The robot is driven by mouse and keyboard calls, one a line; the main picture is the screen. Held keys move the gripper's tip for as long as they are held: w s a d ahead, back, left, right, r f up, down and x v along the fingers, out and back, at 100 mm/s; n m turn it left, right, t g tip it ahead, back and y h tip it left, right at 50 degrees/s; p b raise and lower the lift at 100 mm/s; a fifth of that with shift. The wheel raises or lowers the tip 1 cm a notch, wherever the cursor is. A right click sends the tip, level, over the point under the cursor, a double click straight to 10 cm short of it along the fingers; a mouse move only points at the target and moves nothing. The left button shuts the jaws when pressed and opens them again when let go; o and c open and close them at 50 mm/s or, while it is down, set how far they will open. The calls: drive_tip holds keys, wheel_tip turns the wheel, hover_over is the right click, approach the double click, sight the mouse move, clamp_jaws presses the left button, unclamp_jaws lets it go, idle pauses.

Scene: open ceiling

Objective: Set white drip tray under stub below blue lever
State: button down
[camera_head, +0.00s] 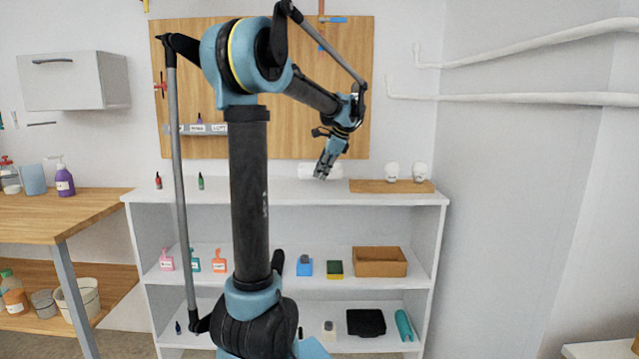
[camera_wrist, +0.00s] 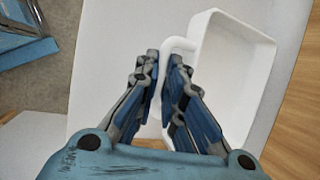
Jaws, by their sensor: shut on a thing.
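The white drip tray (camera_wrist: 207,125) is a shallow, rounded box with a curved white handle at its near left side in the wrist view. My gripper (camera_wrist: 165,60) is shut on that handle. In the head view my gripper (camera_head: 324,172) reaches down over the white shelf top, and the tray (camera_head: 336,171) shows as a small white shape there. I cannot tell whether it touches the shelf. A blue lever (camera_head: 337,19) is high on the wooden wall board, right of a thin upright pipe. The stub below it is too small to make out.
The white shelf unit (camera_head: 290,188) stands below the wooden board (camera_head: 355,70). Two small bottles stand on the left of the shelf top. A red lever (camera_head: 160,87) is at the board's left edge.

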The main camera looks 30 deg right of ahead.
wheel_tip(320, 180, down, 4)
drive_tip(key=shift+r, duration=0.25)
drive_tip(key=c, duration=1.7)
unclamp_jaws()
drive_tip(key=shift+r, duration=0.1)
